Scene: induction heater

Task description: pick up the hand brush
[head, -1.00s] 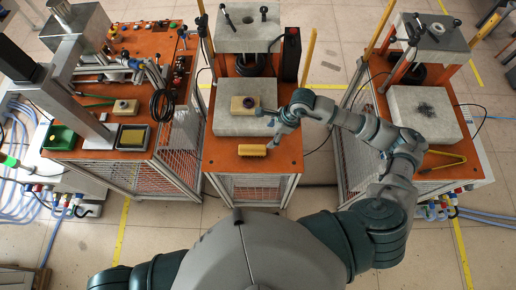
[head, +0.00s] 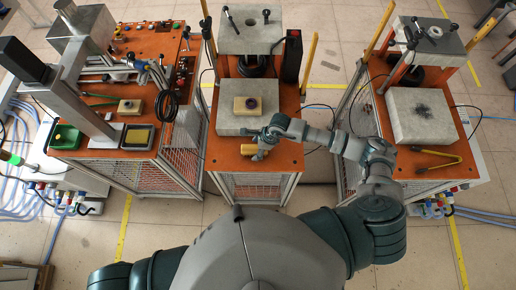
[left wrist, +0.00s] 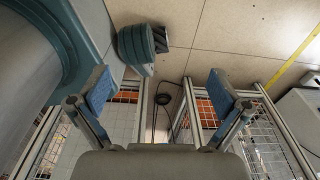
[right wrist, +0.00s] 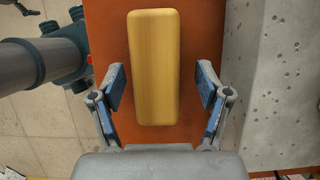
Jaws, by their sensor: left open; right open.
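The hand brush shows as a yellow block (head: 250,149) on the orange top of the middle bench, in front of the concrete slab. In the head view my right gripper (head: 261,146) is over it and partly hides it. In the right wrist view the brush (right wrist: 154,65) lies lengthwise, and my right gripper (right wrist: 165,88) is open with a finger towards each side of its near end. Neither finger appears to touch it; the height gap is hard to judge. My left gripper (left wrist: 157,92) is open and empty over the floor and bench frames; the head view does not show it.
A concrete slab (head: 232,122) with a small yellowish block (head: 256,106) on it stands just behind the brush. The right bench holds another slab (head: 424,115) and yellow-handled tongs (head: 440,163). The left bench (head: 75,117) is crowded with equipment.

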